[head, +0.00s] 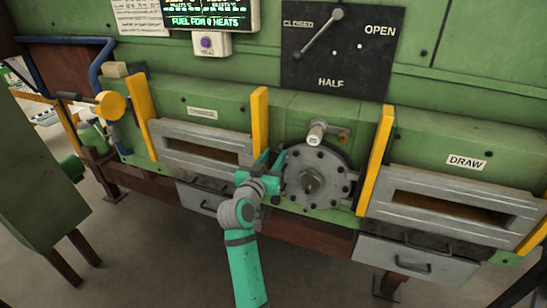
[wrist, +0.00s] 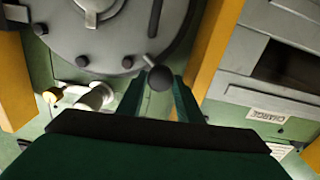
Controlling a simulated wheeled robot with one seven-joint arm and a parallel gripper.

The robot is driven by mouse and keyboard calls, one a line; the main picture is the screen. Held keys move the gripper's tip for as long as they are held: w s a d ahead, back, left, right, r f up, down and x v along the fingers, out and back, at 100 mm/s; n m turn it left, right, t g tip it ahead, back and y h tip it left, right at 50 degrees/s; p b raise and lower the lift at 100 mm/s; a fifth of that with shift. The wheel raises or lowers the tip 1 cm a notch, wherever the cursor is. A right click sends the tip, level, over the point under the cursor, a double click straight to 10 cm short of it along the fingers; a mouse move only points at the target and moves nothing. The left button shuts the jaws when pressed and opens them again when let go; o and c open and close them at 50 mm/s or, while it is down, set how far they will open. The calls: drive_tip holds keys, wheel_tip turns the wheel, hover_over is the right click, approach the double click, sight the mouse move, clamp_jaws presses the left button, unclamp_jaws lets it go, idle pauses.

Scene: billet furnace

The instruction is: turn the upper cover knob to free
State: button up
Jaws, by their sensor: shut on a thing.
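The round grey cover (head: 309,178) with bolts around its rim is on the green furnace front, between two yellow posts. It also shows at the top left of the wrist view (wrist: 125,40). My gripper (head: 274,160) is at the cover's upper left edge. In the wrist view, its two fingers (wrist: 160,88) stand on either side of a dark ball knob (wrist: 159,77) at the cover's rim and are shut on it. The gripper hides this knob in the head view. The knob's exact turn cannot be told.
A pale pipe fitting (head: 316,132) juts out above the cover. Yellow posts (head: 260,120) (head: 375,160) flank it closely. The slotted charge door (head: 200,148) is left and the draw door (head: 455,205) right. A lever board (head: 340,50) with CLOSED, HALF and OPEN is above.

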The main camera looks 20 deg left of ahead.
drive_tip(key=n, duration=0.5)
drive_tip(key=shift+a, duration=0.15)
drive_tip(key=n, duration=0.9)
drive_tip(key=shift+a+f, duration=0.1)
drive_tip(key=shift+n, duration=1.9)
drive_tip(key=shift+a+f, duration=0.1)
drive_tip(key=o, duration=1)
drive_tip(key=shift+s, duration=0.1)
